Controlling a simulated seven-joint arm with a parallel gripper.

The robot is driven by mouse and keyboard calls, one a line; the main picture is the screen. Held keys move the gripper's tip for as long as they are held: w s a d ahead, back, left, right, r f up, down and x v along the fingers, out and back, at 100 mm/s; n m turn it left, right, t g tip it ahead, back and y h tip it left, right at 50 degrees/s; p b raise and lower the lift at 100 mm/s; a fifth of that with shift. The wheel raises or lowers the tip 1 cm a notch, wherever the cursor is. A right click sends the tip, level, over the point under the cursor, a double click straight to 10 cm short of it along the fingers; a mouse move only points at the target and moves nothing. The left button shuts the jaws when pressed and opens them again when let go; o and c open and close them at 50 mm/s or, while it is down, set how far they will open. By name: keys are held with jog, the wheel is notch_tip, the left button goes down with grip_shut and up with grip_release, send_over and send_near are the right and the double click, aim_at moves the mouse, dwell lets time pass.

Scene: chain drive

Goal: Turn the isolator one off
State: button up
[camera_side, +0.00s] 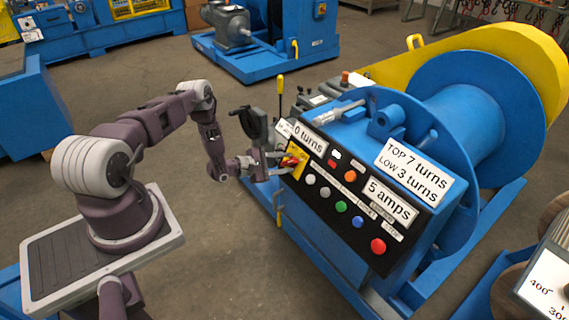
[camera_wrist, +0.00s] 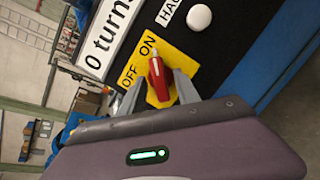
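The isolator one switch is a red handle (camera_wrist: 158,78) on a yellow plate (camera_wrist: 163,97) marked OFF and ON. In the wrist view the handle's narrow end points up towards the word ON. My gripper (camera_wrist: 161,75) has one finger on each side of the handle. The fingers are apart, and a gap shows between each finger and the handle. In the side view my gripper (camera_side: 277,163) is at the left end of the black control panel, right at the red handle (camera_side: 290,161). Its fingers partly cover the plate there.
The black panel (camera_side: 330,207) carries several coloured buttons right of the switch, and a white button (camera_wrist: 199,17) is nearby. A "0 turns" label (camera_side: 308,136) sits above. A dark wheel-like part and a yellow-topped lever (camera_side: 281,85) stand close to my wrist.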

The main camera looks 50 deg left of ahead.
grip_shut()
dwell(0.3)
jog(key=n, duration=0.5)
jog(key=shift+d+f+t+y, duration=0.1)
jog(key=shift+d+t+y, duration=0.05)
jog(key=shift+t+y, duration=0.2)
jog(key=n, duration=0.2)
jog(key=n+y, duration=0.1)
jog(key=n, duration=0.2)
jog(key=shift+d+n+y, duration=0.15)
jog(key=shift+n+y, duration=0.1)
jog(key=shift+n, duration=0.05)
jog(key=n+y, duration=0.1)
jog(key=n, duration=0.4)
jog(key=shift+d, duration=0.1)
jog(key=shift+n+y, duration=0.6)
jog(key=shift+n, duration=1.6)
jog(key=shift+d+n+g, duration=0.1)
jog(key=shift+n+g, duration=0.2)
jog(key=shift+g, duration=0.15)
